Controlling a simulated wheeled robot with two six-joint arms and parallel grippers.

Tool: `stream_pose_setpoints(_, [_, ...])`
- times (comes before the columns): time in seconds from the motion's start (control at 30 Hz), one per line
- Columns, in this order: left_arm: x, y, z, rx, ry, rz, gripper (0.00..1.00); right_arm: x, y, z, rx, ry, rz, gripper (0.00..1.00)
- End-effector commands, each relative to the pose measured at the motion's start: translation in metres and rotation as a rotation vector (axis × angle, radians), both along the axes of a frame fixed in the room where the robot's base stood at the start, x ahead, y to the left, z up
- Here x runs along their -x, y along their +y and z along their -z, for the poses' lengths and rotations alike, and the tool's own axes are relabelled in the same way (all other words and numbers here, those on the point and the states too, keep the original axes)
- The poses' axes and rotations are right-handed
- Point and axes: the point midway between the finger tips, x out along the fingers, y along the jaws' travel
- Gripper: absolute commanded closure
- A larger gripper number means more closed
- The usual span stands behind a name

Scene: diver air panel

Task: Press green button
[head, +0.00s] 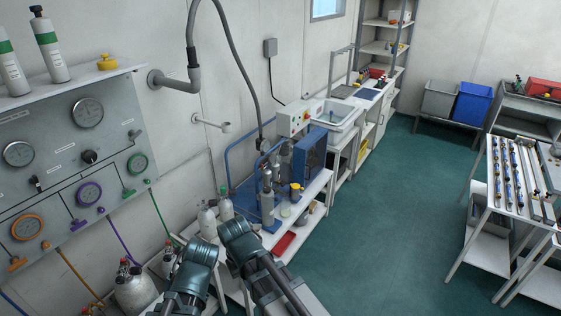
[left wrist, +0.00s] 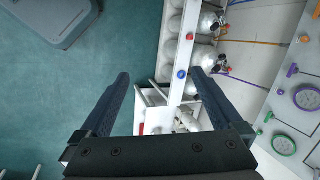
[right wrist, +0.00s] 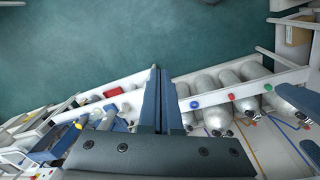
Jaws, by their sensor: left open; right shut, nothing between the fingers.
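A green button (right wrist: 268,87) shows in the right wrist view on a white rail in front of the gas cylinders. A red button (right wrist: 231,97) and a blue button (right wrist: 194,104) sit on the same rail to its left. My right gripper (right wrist: 160,72) is shut and empty, to the left of all three buttons and apart from the green one. My left gripper (left wrist: 162,78) is open and empty. In the left wrist view the red button (left wrist: 190,36) and blue button (left wrist: 181,74) show near its right finger; the green one is not visible there.
Grey cylinders (right wrist: 238,78) lie behind the rail. A gauge panel (head: 75,155) with coloured valves and hoses is on the left wall. A bench with a blue machine (head: 308,160) stands ahead. The green floor (head: 370,240) is clear to the right, before a white rack table (head: 515,180).

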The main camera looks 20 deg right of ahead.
Motion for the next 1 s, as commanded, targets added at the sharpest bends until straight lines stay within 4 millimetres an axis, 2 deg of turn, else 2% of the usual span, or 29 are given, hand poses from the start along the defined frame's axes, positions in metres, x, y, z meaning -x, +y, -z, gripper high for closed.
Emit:
stream_pose_setpoints(0.67, [0.0, -0.001, 0.005, 0.003, 0.001, -0.003, 0.0, 0.001, 0.0, 0.004, 0.0, 0.001, -0.001, 1.0])
stream_pose_setpoints(0.77, [0.002, -0.004, 0.025, 0.021, 0.005, -0.018, 0.0, 0.005, 0.0, 0.023, 0.001, 0.004, -0.007, 1.0])
stream_pose_setpoints(1.0, [0.015, -0.025, 0.117, 0.126, 0.036, -0.112, 0.0, 0.026, 0.0, 0.107, 0.008, 0.027, -0.04, 1.0])
